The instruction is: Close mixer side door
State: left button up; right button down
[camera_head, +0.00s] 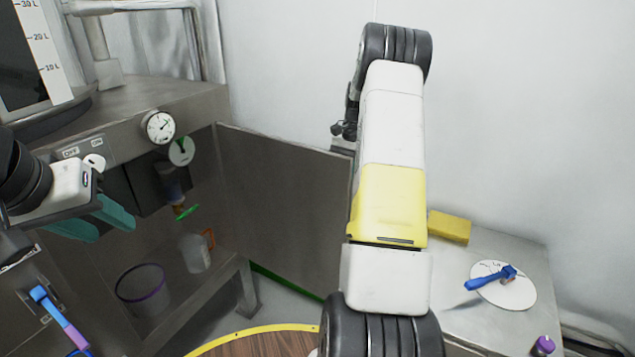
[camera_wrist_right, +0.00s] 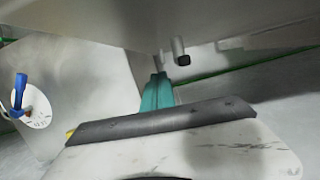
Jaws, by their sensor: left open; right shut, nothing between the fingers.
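The mixer side door (camera_head: 285,205) is a grey metal panel. It stands swung open from the mixer cabinet (camera_head: 190,100), so the interior shows. My left gripper (camera_head: 105,220), with teal fingers, is open and empty in front of the cabinet at the left, apart from the door. My right arm reaches up past the door's free edge in the head view, and its gripper is hidden there. In the right wrist view my right gripper (camera_wrist_right: 157,92) is shut and empty. A grey panel (camera_wrist_right: 220,20), probably the door, fills the top, with a small dark-tipped peg (camera_wrist_right: 181,52) near the fingertips; contact cannot be told.
Inside the cabinet are a clear bucket (camera_head: 145,290) and a jug (camera_head: 194,254). A steel table (camera_head: 470,320) at the right bears a yellow block (camera_head: 449,227) and a blue tool (camera_head: 490,279) on a white disc. A gauge (camera_head: 159,127) sits on the cabinet front.

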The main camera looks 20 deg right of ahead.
aim_at(338, 190)
jog(key=shift+s+a+f, duration=0.2)
jog(key=shift+s+a, duration=0.45)
jog(key=shift+a, duration=0.25)
jog(key=shift+s+a+f, duration=0.2)
jog(key=shift+s+a, duration=0.4)
jog(key=shift+a, duration=0.25)
